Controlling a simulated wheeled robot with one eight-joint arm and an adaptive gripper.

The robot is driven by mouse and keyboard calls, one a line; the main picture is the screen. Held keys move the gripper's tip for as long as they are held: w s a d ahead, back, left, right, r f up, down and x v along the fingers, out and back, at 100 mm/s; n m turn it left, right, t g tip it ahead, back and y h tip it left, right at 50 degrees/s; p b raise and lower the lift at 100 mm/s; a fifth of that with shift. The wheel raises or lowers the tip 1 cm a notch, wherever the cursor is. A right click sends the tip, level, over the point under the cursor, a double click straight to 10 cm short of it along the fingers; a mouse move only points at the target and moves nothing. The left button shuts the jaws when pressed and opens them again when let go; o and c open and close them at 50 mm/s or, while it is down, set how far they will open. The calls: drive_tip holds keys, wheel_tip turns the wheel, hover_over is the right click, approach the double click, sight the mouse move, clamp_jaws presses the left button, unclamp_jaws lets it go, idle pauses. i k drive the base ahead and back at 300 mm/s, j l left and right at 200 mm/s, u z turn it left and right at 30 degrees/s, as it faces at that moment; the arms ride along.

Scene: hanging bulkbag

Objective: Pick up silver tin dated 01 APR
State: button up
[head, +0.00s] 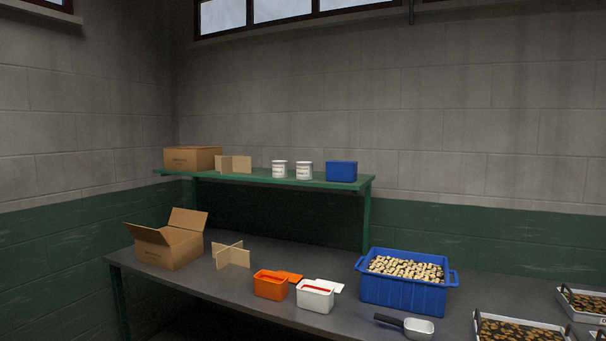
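Two shallow silver tins with dark handles hold brown, nut-like pieces at the lower right of the head view. The nearer tin (480,315) is cut off by the bottom edge, and the farther tin (566,304) is cut off by the right edge. A small part of a label shows at the far right edge, but no date can be read on either tin. I cannot tell which one is dated 01 APR. My gripper is not in view.
The grey table also holds a blue crate (405,294) of pale pieces, a metal scoop (418,327), a white box (314,300), an orange box (269,288), a cardboard divider (231,256) and an open carton (168,247). A green shelf (250,176) with containers stands behind.

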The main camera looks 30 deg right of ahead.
sight(304, 169)
drive_tip(key=i+z, duration=0.1)
drive_tip(key=z, duration=0.6)
